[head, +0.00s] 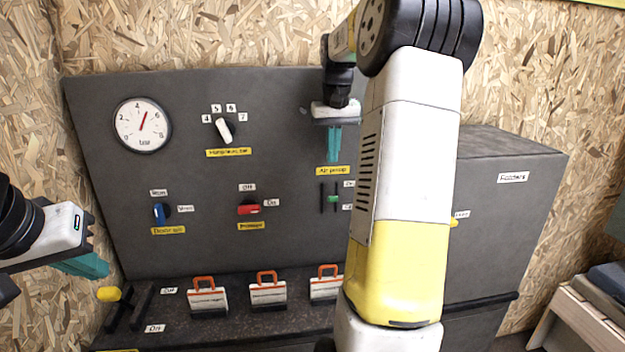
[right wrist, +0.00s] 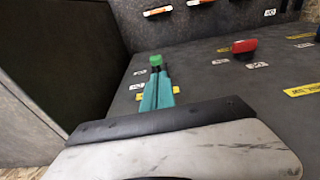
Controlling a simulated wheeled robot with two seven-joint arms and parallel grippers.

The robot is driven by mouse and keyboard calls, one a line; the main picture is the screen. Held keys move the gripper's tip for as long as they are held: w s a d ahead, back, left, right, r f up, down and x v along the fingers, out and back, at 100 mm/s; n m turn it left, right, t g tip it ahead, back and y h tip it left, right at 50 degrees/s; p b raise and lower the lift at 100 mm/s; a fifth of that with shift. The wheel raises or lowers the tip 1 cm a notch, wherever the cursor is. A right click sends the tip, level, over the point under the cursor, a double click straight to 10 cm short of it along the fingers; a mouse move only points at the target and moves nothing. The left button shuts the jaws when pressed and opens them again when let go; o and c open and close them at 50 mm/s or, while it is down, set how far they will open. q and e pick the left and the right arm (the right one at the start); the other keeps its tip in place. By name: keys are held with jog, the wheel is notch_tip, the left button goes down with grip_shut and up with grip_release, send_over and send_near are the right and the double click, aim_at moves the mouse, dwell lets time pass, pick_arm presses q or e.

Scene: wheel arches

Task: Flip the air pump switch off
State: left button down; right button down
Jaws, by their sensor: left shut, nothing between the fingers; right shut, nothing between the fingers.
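The air pump switch (head: 333,199) is a small green knob on dark upright rails, on the grey panel below the yellow "Air pump" label (head: 333,171). The knob shows near the middle of the rails, and the small labels beside it are partly hidden by my right arm. My right gripper (head: 334,160) is shut and empty, its teal fingers pointing down above the switch. In the right wrist view the green knob (right wrist: 155,60) appears just beyond the fingertips (right wrist: 158,76); I cannot tell whether they touch. My left gripper (head: 104,270) is shut and empty at far left.
The panel also holds a pressure gauge (head: 142,125), a white knob (head: 224,129), a blue knob (head: 160,213) and a red knob (head: 248,208). Orange-handled tags (head: 208,296) stand on the ledge below. A yellow-ended lever (head: 109,294) is near my left gripper.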

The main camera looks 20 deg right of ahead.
aim_at(331, 199)
jog(key=shift+w+d+f, duration=0.25)
jog(key=shift+w+d, duration=0.25)
jog(key=shift+d, duration=0.25)
jog(key=f, duration=0.6)
jog(key=w+f, duration=0.1)
jog(key=f, duration=0.3)
jog(key=shift+d, duration=0.1)
